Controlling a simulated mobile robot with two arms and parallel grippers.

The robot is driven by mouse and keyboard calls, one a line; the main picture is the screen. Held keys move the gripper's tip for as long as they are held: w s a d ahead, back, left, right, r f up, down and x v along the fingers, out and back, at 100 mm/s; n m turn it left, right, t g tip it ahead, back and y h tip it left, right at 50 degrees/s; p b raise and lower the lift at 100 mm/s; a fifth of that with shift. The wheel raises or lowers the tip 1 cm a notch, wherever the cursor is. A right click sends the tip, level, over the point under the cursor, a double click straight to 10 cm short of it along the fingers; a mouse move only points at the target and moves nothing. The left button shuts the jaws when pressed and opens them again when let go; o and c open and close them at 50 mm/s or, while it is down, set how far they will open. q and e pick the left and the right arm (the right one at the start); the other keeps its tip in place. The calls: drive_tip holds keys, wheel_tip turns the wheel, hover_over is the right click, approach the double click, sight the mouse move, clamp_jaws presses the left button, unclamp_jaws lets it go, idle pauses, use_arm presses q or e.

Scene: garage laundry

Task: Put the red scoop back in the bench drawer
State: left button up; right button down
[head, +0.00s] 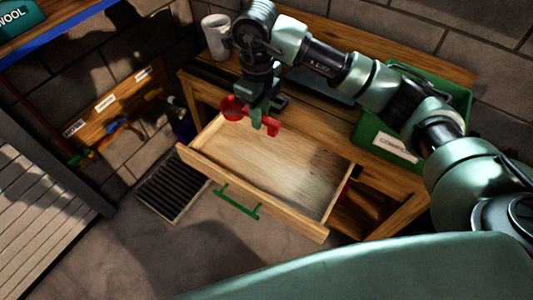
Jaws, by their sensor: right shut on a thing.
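The red scoop (234,109) is held in my right gripper (257,123), whose fingers are shut on it. The scoop's round bowl points left and its handle end shows to the right of the fingers. The gripper and scoop are over the back left part of the open bench drawer (296,166). The drawer is pulled out and its wooden floor looks bare, with a green handle (237,202) on its front. How high the scoop is above the drawer floor is hard to tell. My left gripper is not in view.
A white mug (216,37) stands on the bench at the back left. A green bin (375,139) with a label sits on the bench at the right. A dark slatted grate (172,188) lies on the floor left of the drawer. Tools hang on the wall board (112,100).

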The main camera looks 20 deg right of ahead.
wheel_tip(320, 180, down, 16)
drive_tip(key=shift+f+p, duration=0.15)
drive_tip(key=shift+p, duration=0.7)
drive_tip(key=shift+f, duration=0.2)
drive_tip(key=shift+f, duration=0.1)
drive_tip(key=c, duration=1.3)
unclamp_jaws()
drive_tip(key=shift+r, duration=0.55)
wheel_tip(320, 180, up, 11)
drive_tip(key=b, duration=0.2)
